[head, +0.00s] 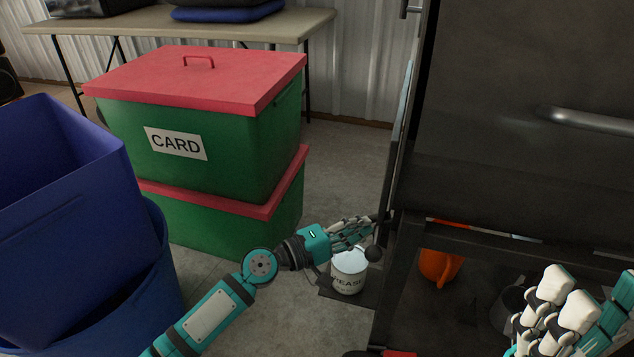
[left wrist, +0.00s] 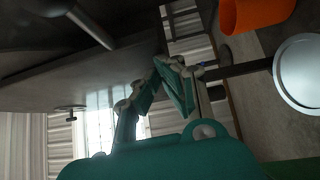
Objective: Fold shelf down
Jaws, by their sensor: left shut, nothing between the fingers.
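The dark grill (head: 520,100) fills the right of the head view, with a grey bar handle (head: 590,121) on its front. A thin upright panel (head: 403,120), seen almost edge-on, is at its left side and may be the shelf. My left gripper (head: 372,228) is shut and empty beside the grill's left edge, below that panel. Whether it touches the grill is unclear. In the left wrist view its fingers (left wrist: 165,88) are close to a dark surface (left wrist: 70,85). My right gripper (head: 550,315) is at the lower right, in front of the grill's lower compartment; its jaw opening is unclear.
A white bucket (head: 349,272) stands below my left gripper. An orange pot (head: 438,267) is inside the lower frame. Green boxes with red lids (head: 205,130) and blue bins (head: 60,200) stand left. A table (head: 250,25) is behind.

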